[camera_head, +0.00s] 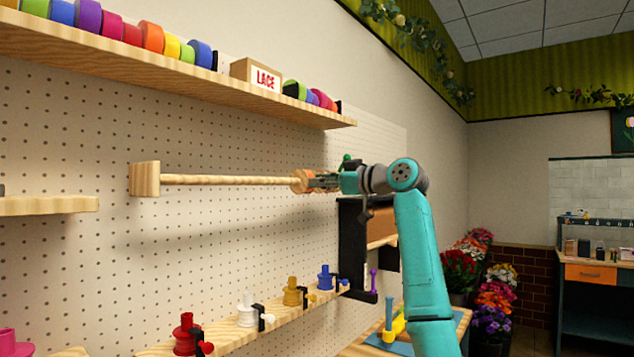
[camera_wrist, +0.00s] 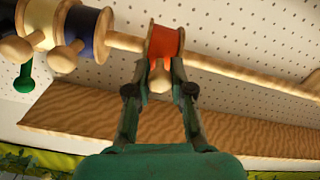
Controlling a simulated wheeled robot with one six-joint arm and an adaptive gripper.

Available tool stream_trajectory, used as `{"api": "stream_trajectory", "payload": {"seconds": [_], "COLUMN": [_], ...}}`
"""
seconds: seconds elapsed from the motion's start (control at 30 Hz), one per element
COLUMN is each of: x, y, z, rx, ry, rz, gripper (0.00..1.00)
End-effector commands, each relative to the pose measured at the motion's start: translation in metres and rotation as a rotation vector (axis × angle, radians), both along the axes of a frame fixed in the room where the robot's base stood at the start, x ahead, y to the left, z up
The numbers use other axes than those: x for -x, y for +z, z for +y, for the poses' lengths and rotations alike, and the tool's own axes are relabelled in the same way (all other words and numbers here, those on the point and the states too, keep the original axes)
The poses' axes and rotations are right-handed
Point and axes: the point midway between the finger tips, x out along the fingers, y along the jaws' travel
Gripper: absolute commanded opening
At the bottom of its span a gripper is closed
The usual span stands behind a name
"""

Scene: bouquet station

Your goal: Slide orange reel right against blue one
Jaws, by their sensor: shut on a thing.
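A wooden rod (camera_head: 230,180) runs along the pegboard. In the wrist view the orange reel (camera_wrist: 164,42), with wooden flanges, is on this rod. My gripper (camera_wrist: 159,78) is shut on the orange reel's wooden knob (camera_wrist: 158,84), one finger on each side. The dark blue reel (camera_wrist: 84,32) is on the rod to the left in the wrist view. A short bare stretch of rod (camera_wrist: 125,42) separates the two reels, so they are apart. In the head view my gripper (camera_head: 322,181) is at the rod's right part and largely hides the reels.
A cream reel (camera_wrist: 34,22) sits beyond the blue one. A green peg (camera_wrist: 24,78) hangs near them. A long shelf (camera_head: 200,72) with ribbon rolls and a LACE box (camera_head: 256,76) is above the rod. A lower shelf (camera_head: 226,333) holds coloured spools. The rod's left part is clear.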

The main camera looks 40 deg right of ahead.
Motion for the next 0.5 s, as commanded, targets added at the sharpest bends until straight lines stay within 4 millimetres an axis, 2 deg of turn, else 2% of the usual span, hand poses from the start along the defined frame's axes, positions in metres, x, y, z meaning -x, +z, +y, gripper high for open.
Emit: {"api": "stream_trajectory", "payload": {"seconds": [0.3,0.33,0.4,0.5], "x": [-0.0005,-0.0005,-0.0004,-0.0003], "y": [0.0,0.0,0.0,0.0], "z": [0.0005,0.0005,0.0005,0.0004], "rx": [0.0,0.0,0.0,0.0], "ry": [0.001,0.001,0.001,0.001], "rz": [0.0,0.0,0.0,0.0], "gripper": [0.0,0.29,0.46,0.48]}}
